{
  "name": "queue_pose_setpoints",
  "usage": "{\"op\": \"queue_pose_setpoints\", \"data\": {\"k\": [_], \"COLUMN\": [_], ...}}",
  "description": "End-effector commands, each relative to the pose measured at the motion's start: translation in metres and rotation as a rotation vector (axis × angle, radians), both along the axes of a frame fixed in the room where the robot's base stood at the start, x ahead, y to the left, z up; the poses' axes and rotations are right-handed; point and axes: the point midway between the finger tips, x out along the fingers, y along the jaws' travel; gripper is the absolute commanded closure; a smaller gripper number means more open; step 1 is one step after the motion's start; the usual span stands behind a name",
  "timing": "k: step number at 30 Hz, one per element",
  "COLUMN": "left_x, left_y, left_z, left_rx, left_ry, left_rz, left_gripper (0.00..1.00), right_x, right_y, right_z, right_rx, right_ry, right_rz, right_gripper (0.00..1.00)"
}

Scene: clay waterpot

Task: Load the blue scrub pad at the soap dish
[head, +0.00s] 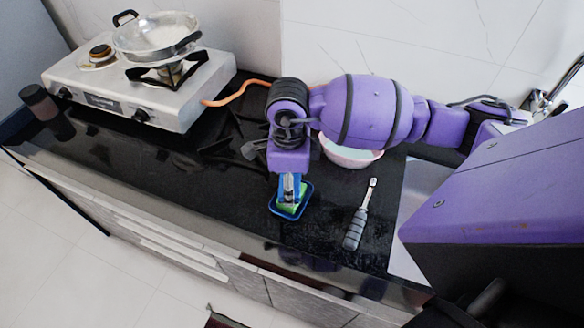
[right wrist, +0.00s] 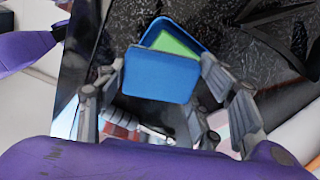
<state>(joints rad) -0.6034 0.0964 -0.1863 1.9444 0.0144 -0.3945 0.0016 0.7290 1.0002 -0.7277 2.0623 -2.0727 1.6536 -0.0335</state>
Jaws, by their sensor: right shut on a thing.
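My right gripper (head: 290,188) points down over the soap dish, with its arm coming in from the right. In the right wrist view, the fingers (right wrist: 160,90) are shut on the blue scrub pad (right wrist: 160,76), one on each side. The dark blue soap dish (head: 274,208) sits on the black counter; its rim also shows behind the pad in the right wrist view (right wrist: 192,36). A green piece, likely soap, (head: 290,209) lies in the dish, partly hidden by the pad and gripper. I cannot tell whether the pad touches it. My left gripper is not in view.
A brush with a dark grey handle (head: 354,232) lies right of the dish. A stove (head: 190,100) with a glass-lidded pan (head: 155,38) is at the left.

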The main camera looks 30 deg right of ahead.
Motion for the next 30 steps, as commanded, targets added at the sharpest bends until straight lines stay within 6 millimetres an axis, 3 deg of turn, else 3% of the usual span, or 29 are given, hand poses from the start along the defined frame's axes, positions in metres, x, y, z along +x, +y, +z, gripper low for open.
{"op": "queue_pose_setpoints", "data": {"k": [9, 15, 23, 30], "left_x": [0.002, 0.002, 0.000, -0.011], "left_y": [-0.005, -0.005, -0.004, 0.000], "left_z": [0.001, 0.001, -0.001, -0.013], "left_rx": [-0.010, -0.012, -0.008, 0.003], "left_ry": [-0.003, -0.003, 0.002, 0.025], "left_rz": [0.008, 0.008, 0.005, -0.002], "left_gripper": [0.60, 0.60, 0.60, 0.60], "right_x": [0.013, 0.019, 0.020, 0.019], "right_y": [-0.010, -0.014, -0.016, -0.016], "right_z": [0.011, 0.015, 0.015, -0.001], "right_rx": [0.003, 0.006, 0.006, 0.003], "right_ry": [-0.005, -0.005, -0.005, 0.001], "right_rz": [-0.679, -0.993, -1.136, -1.137], "right_gripper": [0.59, 0.59, 0.59, 0.59]}}
